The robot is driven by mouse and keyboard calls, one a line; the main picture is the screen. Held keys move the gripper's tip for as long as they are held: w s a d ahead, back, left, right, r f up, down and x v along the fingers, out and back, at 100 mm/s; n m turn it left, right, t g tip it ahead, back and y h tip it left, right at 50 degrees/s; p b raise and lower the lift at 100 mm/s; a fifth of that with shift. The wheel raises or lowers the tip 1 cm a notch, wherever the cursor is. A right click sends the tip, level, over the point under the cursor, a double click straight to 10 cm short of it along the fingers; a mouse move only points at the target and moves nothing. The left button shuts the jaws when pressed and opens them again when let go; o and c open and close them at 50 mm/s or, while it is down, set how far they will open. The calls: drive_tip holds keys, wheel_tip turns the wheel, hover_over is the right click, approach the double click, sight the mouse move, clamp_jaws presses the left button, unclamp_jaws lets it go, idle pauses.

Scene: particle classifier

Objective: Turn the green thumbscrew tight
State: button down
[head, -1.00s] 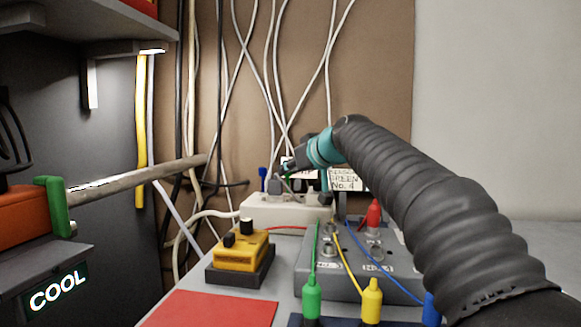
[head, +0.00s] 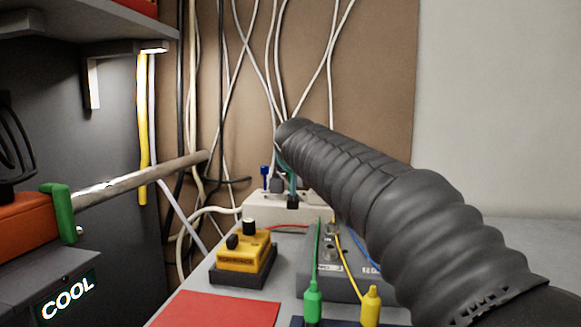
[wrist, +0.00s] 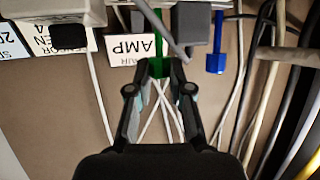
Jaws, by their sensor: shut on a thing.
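The green thumbscrew (wrist: 158,45) shows in the wrist view as a narrow green stem with a wider green end at the fingertips. My gripper (wrist: 160,70) is shut on that end, one black fingertip on each side. A blue screw of like shape (wrist: 216,55) stands apart to the right of it; it also shows in the head view (head: 265,174). In the head view my arm hides the green thumbscrew and most of my gripper. How tight the thumbscrew is cannot be told.
A grey block (wrist: 193,25) and a grey cable lie close beside the thumbscrew. A label reading AMP (wrist: 144,47) is left of it. Several hanging cables run behind. In the head view a pale power strip (head: 255,205) and a yellow box (head: 246,250) stand on the bench.

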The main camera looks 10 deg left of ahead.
drive_tip(key=shift+a+f+m+t+h+b, duration=0.15)
drive_tip(key=shift+m+h+b, duration=0.1)
drive_tip(key=shift+m+h, duration=0.35)
drive_tip(key=shift+a+r+m+t+h+b, duration=0.1)
drive_tip(key=shift+m+t+h+b, duration=0.1)
drive_tip(key=shift+m+h, duration=0.4)
drive_tip(key=m+h, duration=0.2)
drive_tip(key=h, duration=0.1)
drive_tip(key=shift+a, duration=0.15)
drive_tip(key=m+g+h+p, duration=0.1)
drive_tip(key=m+h+p, duration=0.2)
drive_tip(key=shift+r, duration=0.2)
drive_tip(key=shift+f+m+g+h+p, duration=0.1)
drive_tip(key=shift+m+g+h+p, duration=0.15)
drive_tip(key=shift+m+h+p, duration=0.5)
drive_tip(key=shift+f+h, duration=0.1)
drive_tip(key=shift+h, duration=0.15)
drive_tip(key=c, duration=1)
unclamp_jaws()
drive_tip(key=shift+c, duration=0.2)
